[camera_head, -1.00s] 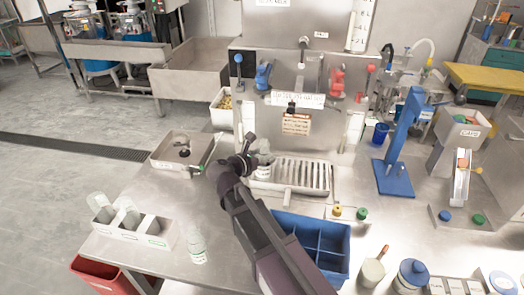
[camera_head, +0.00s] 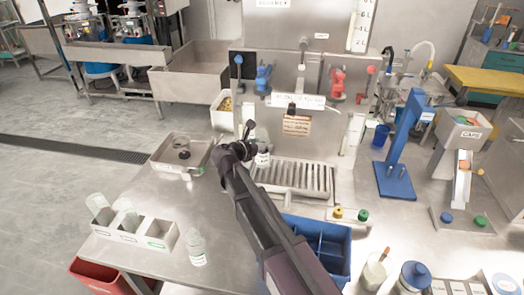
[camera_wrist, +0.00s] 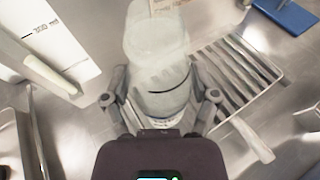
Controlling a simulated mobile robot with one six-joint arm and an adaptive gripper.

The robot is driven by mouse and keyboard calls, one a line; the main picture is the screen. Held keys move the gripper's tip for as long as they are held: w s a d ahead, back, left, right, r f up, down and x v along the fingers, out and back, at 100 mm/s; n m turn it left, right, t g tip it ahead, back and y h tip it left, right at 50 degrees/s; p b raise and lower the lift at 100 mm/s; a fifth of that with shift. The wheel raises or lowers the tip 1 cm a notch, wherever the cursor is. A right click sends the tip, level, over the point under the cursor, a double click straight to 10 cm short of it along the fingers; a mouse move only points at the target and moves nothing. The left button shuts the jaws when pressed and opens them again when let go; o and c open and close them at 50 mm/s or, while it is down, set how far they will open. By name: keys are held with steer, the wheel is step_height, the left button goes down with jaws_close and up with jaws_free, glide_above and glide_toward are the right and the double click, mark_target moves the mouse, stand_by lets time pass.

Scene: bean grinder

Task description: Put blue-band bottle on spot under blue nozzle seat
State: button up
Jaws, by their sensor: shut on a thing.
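My gripper (camera_wrist: 160,104) is shut on a clear bottle (camera_wrist: 158,58) with a dark band low on it; the band's colour is hard to tell. In the head view the held bottle (camera_head: 263,158) is in front of the steel panel, near the back left of the slotted drain tray (camera_head: 310,177). My arm hides part of it. Whether its base touches anything is unclear. The blue valve (camera_head: 264,78) is on the panel above it, and a red valve (camera_head: 337,84) is to the right. The spot under the blue nozzle is not clearly visible.
Another clear bottle (camera_head: 196,248) stands on the counter, beside a white rack (camera_head: 155,243) with bottles. A blue divided bin (camera_head: 335,240) is at the front, partly behind my arm. A metal tray (camera_head: 165,163) is left of my gripper. A blue stand (camera_head: 397,180) is right.

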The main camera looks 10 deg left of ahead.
steer(key=shift+w+a, duration=0.2)
steer(key=shift+w, duration=0.3)
steer(key=shift+w+f+b, duration=0.1)
steer(key=shift+f+b, duration=0.25)
steer(key=shift+f, duration=0.05)
step_height(320, 180, down, 3)
steer(key=b, duration=0.3)
steer(key=shift+f, duration=0.1)
steer(key=o, duration=0.7)
steer(key=shift+o, duration=0.2)
steer(key=shift+r, duration=0.2)
steer(key=p+v, duration=0.3)
steer(key=v, duration=0.9)
steer(key=shift+p, duration=0.35)
